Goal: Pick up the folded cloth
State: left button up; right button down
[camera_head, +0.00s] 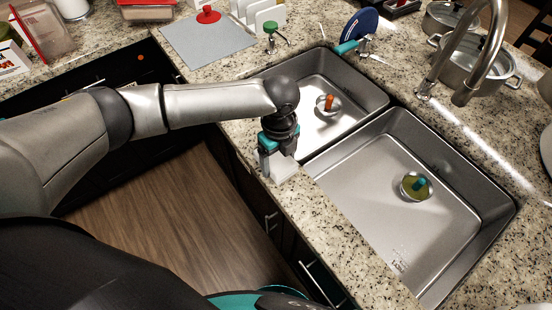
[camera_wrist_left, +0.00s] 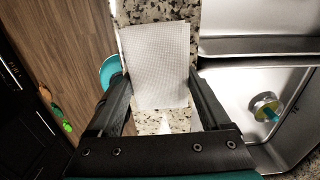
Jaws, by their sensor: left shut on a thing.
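The folded cloth (camera_head: 283,170) is a small pale grey-white rectangle at the counter's front edge, beside the sink. In the left wrist view the cloth (camera_wrist_left: 155,62) lies between my two dark fingers, over the speckled strip of counter. My left gripper (camera_head: 274,163) comes down over it from above and is shut on it; the gripper also shows in the left wrist view (camera_wrist_left: 160,88). Part of the cloth is hidden by the gripper in the head view. I cannot tell whether it touches the counter. My right gripper is not in view.
A double steel sink (camera_head: 385,190) is right of the cloth, with small strainers in its basins. A curved tap (camera_head: 475,55) and pots (camera_head: 478,65) stand at the back right. A grey mat (camera_head: 208,40) lies at the back left. Wooden floor (camera_head: 160,215) is below the counter edge.

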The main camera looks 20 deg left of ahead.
aim_at(279, 160)
pick_arm(q)
notch_tip(279, 160, up, 20)
jog(key=p, duration=0.2)
dwell(0.4)
